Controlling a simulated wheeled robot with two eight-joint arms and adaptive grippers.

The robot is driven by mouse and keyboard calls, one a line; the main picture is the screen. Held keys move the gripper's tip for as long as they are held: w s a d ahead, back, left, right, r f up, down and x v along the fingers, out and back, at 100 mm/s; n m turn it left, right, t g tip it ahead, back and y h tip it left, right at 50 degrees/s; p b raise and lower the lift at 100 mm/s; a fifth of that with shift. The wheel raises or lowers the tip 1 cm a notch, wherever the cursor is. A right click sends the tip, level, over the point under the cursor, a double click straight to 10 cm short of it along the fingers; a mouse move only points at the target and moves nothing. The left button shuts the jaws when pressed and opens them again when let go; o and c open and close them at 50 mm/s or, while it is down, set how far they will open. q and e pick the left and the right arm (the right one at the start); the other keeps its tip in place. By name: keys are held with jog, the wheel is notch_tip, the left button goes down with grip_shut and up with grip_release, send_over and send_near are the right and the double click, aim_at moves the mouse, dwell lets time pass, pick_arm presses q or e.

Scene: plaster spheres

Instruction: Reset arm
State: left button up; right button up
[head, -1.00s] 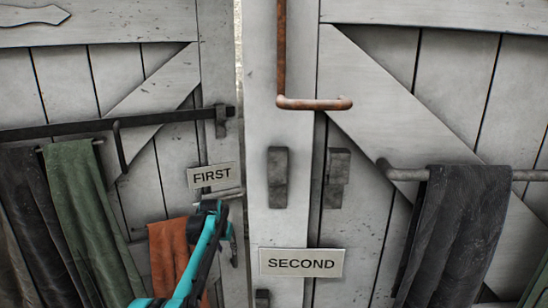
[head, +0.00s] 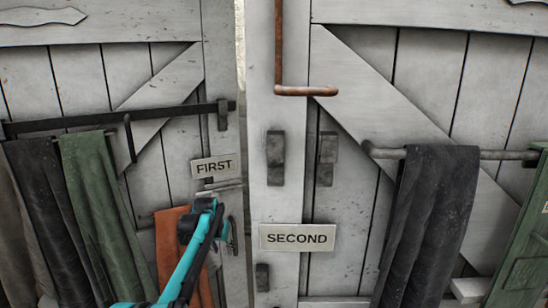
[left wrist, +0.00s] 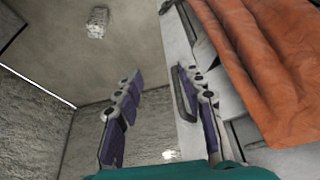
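My left gripper (head: 230,236) is in front of the left white door leaf, just below the FIRST sign (head: 214,166). In the left wrist view its two purple-padded fingers (left wrist: 163,85) stand apart with nothing held between them. A dark pull handle (left wrist: 184,94) is close beside the right finger; I cannot tell whether they touch. An orange cloth (head: 170,240) hangs behind my left arm and also shows large in the left wrist view (left wrist: 275,60). My right gripper is not in view.
White plank doors fill the head view, with a SECOND sign (head: 297,237) and a rusty L-shaped rod (head: 305,91). A black cloth (head: 50,200) and a green cloth (head: 100,215) hang left. A dark grey cloth (head: 430,220) hangs right, near a green panel (head: 525,255).

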pick_arm(q)
jog(key=s+r+t+b, duration=0.1)
jog(key=s+b, duration=0.2)
jog(key=s, duration=0.8)
jog(key=s+r+b, duration=0.2)
jog(key=s+b, duration=0.1)
jog(key=s, duration=0.9)
jog(key=s+f+b, duration=0.3)
jog(key=s+f, duration=0.4)
jog(key=s, duration=0.4)
jog(key=s+f+n+t+b, duration=0.1)
jog(key=s+f+b, duration=0.2)
jog(key=s+f, duration=0.5)
jog(key=s, duration=0.3)
jog(key=shift+d+y, duration=0.3)
jog(key=shift+s+f, duration=0.1)
jog(key=shift+c, duration=0.6)
